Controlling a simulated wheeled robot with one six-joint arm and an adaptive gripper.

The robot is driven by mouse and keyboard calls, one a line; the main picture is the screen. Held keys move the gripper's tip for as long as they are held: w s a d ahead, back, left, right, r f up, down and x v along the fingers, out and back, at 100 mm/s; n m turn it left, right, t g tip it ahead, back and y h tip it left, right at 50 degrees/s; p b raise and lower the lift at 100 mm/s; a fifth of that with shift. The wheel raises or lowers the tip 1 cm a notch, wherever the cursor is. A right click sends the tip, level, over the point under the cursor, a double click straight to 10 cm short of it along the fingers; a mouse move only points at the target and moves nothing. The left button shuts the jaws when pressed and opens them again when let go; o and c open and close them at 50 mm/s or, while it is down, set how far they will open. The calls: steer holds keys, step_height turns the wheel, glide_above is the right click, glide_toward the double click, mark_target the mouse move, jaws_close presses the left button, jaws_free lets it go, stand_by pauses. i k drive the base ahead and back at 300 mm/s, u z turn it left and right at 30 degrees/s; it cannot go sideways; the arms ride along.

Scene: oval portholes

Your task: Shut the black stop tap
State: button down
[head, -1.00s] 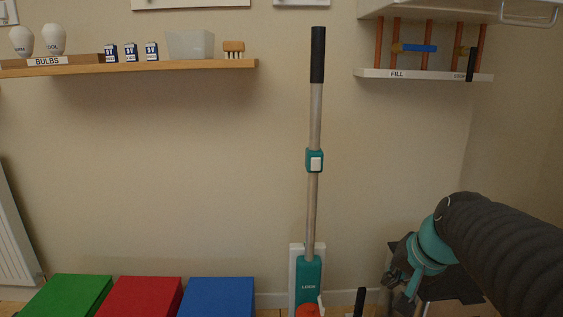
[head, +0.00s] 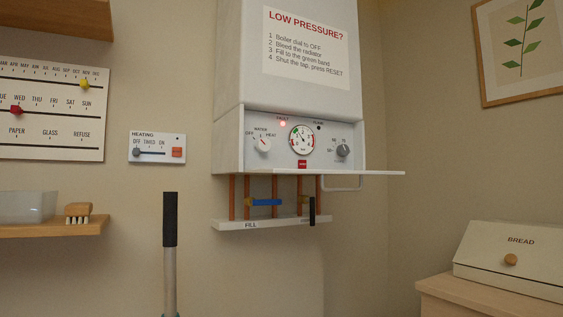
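The black stop tap (head: 312,211) is below the boiler in the head view, at the right end of a white labelled strip (head: 285,222). Its black lever hangs upright, in line with the copper pipe (head: 319,187) behind it. The label beside it is partly hidden by the lever. To its left a blue tap lever (head: 265,202) lies level, across its pipe, above the word FILL. My gripper is not in view now, and nothing is seen touching either tap.
The white boiler (head: 293,90) overhangs the taps, with a shelf-like lower edge and a rail (head: 342,188) at its right. A red fault light (head: 283,124) glows. A grey pole with a black handle (head: 170,220) stands front left. A bread bin (head: 510,255) sits right.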

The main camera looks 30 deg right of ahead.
mark_target(311, 199)
steer(key=z, duration=0.3)
steer(key=k, duration=1.25)
steer(key=z, duration=0.05)
steer(key=i, duration=0.45)
steer(key=z, duration=0.9)
steer(key=i, duration=1.05)
steer(key=u, duration=0.2)
